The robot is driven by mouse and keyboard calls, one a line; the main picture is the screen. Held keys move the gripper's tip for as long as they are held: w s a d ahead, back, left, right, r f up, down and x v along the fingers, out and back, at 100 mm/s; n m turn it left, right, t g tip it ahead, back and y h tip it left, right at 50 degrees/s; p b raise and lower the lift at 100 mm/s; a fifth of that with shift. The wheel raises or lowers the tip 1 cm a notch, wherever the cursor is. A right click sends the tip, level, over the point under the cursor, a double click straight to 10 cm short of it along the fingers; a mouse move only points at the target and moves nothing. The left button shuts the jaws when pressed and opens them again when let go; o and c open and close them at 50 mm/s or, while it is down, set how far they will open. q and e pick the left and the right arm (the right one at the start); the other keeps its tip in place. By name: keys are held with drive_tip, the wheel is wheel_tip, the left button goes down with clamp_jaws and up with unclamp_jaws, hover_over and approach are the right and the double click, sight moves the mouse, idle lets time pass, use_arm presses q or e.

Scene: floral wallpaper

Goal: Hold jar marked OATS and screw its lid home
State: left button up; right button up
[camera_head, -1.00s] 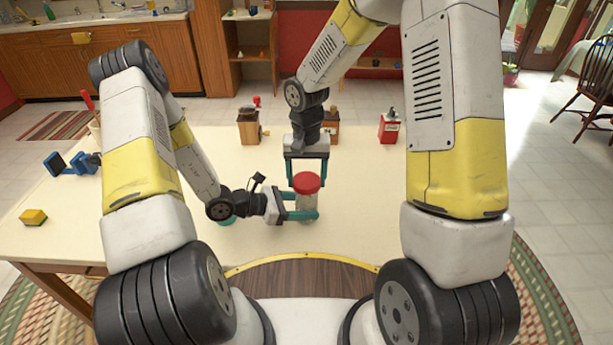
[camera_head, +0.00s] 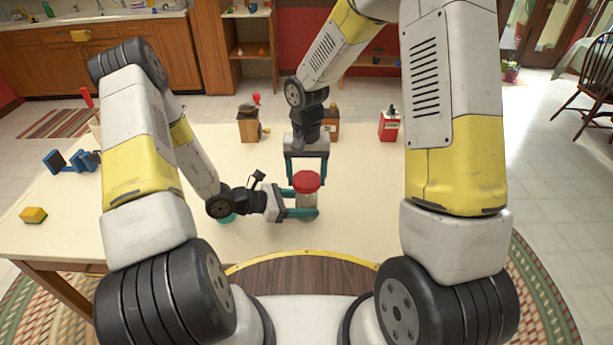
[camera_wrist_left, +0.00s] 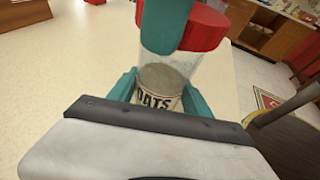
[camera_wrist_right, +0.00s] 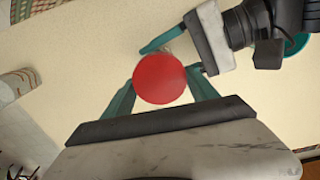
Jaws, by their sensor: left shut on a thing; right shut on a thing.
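The jar (camera_head: 306,200) stands upright on the cream table, clear-walled with a grey filling. Its OATS label (camera_wrist_left: 158,101) shows in the left wrist view. My left gripper (camera_head: 303,205) comes in from the left and is shut around the jar's body. The red lid (camera_head: 306,182) sits on top of the jar. My right gripper (camera_head: 307,176) points down from above and is shut on the lid's sides; the lid also shows as a red disc between its fingers in the right wrist view (camera_wrist_right: 159,79). Whether the lid sits fully down on the thread I cannot tell.
On the table (camera_head: 370,205) stand a wooden grinder (camera_head: 249,126), another wooden box (camera_head: 331,124) and a red grinder (camera_head: 389,126) at the back. A yellow sponge (camera_head: 33,215) and a blue clamp-like thing (camera_head: 70,162) lie at the left. A teal round thing is partly behind my left wrist.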

sight(307, 178)
drive_tip(key=shift+f, duration=0.5)
idle(1.2)
idle(0.4)
drive_tip(key=o, duration=1.6)
drive_tip(key=shift+c, duration=0.2)
drive_tip(key=shift+r, duration=3.5)
drive_tip(key=shift+r, duration=0.25)
drive_tip(key=c, duration=0.3)
drive_tip(key=shift+r, duration=0.65)
drive_tip(key=shift+s+f, duration=0.1)
drive_tip(key=shift+f, duration=4.25)
